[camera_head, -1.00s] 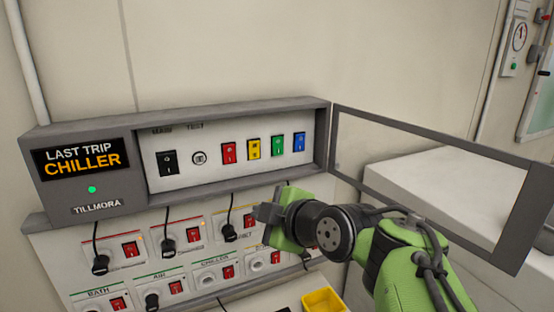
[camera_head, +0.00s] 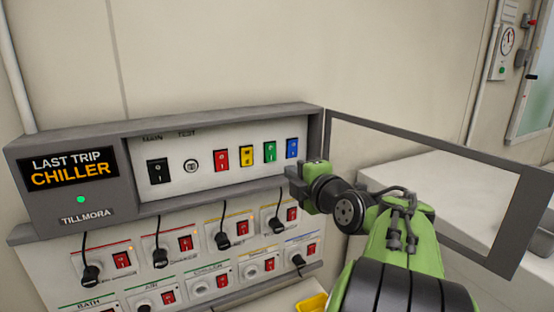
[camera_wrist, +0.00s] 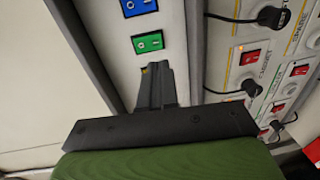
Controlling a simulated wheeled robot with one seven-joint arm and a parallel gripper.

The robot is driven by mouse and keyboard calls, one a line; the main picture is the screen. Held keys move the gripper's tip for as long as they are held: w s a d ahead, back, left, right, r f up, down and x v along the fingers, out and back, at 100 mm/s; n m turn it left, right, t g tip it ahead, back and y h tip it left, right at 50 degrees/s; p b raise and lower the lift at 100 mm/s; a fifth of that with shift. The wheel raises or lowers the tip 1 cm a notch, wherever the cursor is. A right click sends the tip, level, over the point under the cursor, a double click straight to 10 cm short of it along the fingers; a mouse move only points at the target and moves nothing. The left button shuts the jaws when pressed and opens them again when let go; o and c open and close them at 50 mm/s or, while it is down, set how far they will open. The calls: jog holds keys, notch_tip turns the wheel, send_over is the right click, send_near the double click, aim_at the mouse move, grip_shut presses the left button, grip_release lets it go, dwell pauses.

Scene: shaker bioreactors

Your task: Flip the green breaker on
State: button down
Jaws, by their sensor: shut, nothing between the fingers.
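The green breaker (camera_head: 270,152) is a rocker switch on the white panel, between the yellow breaker (camera_head: 247,157) and the blue breaker (camera_head: 292,148). Its on or off position is too small to tell. In the wrist view, the green breaker (camera_wrist: 147,42) shows whole, just beyond my fingertips, with the blue one above it. My gripper (camera_head: 290,178) is shut and empty, below and right of the green breaker in the head view. In the wrist view, my fingertips (camera_wrist: 154,72) lie over most of the yellow breaker; contact cannot be told.
A red breaker (camera_head: 221,158) and a black main switch (camera_head: 157,172) sit further left. The panel's open framed cover (camera_head: 420,142) stands out to the right, behind my arm. Below are rows of sockets with plugs and red switches (camera_head: 185,243).

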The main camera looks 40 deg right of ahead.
aim_at(272, 161)
jog(key=p+x, duration=0.3)
jog(key=x, duration=0.5)
jog(key=shift+w+d, duration=0.15)
jog(key=shift+w, duration=0.15)
jog(key=shift+w+f+b, duration=0.1)
jog(key=shift+f+b, duration=0.3)
jog(key=shift+b, duration=0.7)
jog(key=shift+r, duration=0.25)
jog(key=shift+f, duration=0.15)
